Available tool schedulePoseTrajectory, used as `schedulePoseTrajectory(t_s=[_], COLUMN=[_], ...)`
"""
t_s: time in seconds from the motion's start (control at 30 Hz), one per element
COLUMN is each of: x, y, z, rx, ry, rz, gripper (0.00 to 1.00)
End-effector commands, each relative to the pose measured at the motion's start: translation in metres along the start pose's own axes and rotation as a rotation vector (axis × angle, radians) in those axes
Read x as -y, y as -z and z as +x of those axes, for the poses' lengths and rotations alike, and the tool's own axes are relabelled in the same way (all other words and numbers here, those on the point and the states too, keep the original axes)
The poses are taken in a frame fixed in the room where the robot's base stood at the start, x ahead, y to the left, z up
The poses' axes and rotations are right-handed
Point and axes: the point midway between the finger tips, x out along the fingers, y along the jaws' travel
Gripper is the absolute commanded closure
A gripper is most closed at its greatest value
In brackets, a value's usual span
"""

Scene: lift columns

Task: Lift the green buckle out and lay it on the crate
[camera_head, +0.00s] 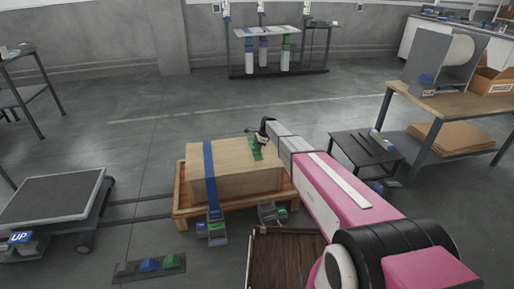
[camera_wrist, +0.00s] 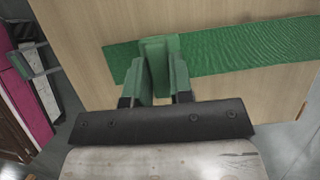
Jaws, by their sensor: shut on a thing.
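The crate (camera_head: 230,180) is a pale wooden box on an orange-brown pallet; its top also fills much of the wrist view (camera_wrist: 85,20). A green strap (camera_wrist: 235,47) lies across the crate top, and its short stretch shows in the head view (camera_head: 256,153). My gripper (camera_head: 264,137) is over the crate's right part. In the wrist view my gripper (camera_wrist: 156,85) is shut on the green buckle (camera_wrist: 156,58), which stands up between the fingers over the strap. I cannot tell whether the buckle touches the crate top.
A blue strap (camera_head: 209,165) crosses the crate to a ratchet (camera_head: 212,229) at its front. A second ratchet (camera_head: 271,212) sits front right. A panel with coloured buttons (camera_head: 149,265) lies on the floor. A low cart (camera_head: 55,198) stands left, a small dark table (camera_head: 366,146) right.

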Motion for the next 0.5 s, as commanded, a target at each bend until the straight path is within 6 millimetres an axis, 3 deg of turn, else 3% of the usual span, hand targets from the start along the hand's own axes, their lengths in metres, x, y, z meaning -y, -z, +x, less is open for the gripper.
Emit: schedulePoseTrajectory(t_s=[0.03,0.1,0.13,0.5], x=[0.0000,0.0000,0.0000,0.0000], y=[-0.0002,-0.0002,-0.0002,0.0001], z=[-0.0004,-0.0004,-0.0004,-0.0032], rx=[0.000,0.000,0.000,0.000], ry=[0.000,0.000,0.000,0.000], rz=[0.000,0.000,0.000,0.000], gripper=[0.76,0.53,0.49,0.49])
